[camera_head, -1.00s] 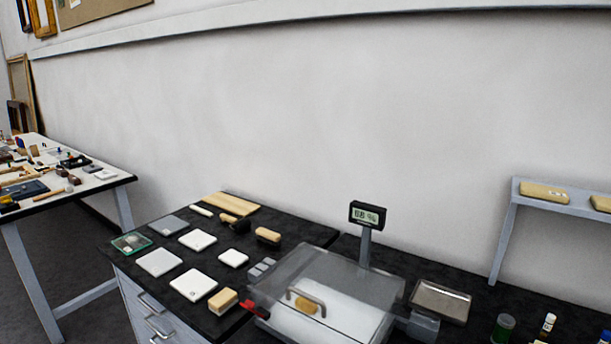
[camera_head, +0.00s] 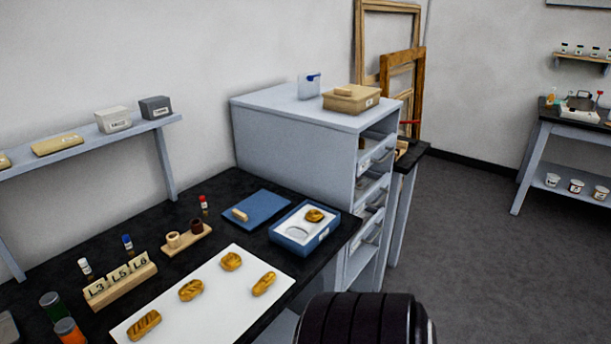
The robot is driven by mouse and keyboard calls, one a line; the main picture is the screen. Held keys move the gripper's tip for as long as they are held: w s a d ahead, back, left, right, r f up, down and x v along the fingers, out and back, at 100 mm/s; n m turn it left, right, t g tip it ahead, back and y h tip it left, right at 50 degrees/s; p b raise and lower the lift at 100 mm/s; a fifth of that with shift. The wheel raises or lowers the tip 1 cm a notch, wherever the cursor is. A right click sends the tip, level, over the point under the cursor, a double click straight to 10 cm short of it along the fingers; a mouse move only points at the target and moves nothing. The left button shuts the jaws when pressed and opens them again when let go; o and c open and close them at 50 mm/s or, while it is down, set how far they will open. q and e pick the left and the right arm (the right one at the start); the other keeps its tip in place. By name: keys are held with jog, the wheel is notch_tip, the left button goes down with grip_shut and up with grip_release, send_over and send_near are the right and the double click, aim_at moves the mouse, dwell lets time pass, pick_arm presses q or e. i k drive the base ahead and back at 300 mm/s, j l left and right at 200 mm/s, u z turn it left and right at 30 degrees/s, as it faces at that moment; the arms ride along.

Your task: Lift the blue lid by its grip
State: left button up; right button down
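The blue lid (camera_head: 269,204) lies flat on the black bench, left of an open blue box. Its grip (camera_head: 240,215) is a small pale wooden bar near the lid's left edge. The blue box (camera_head: 322,236) has a white lining with a recess, and one gilt fragment (camera_head: 314,215) lies inside. Neither of my grippers shows. A dark ribbed rounded part of mine at the bottom edge shows no fingers.
A white sheet (camera_head: 215,287) with several gilt fragments lies in front of the lid. A wooden ring holder (camera_head: 187,240), a labelled block (camera_head: 122,287) and small bottles stand to the left. A grey cabinet (camera_head: 280,137) rises behind.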

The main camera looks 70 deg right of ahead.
aim_at(248, 214)
jog(key=z, duration=1.95)
jog(key=i+l, duration=0.1)
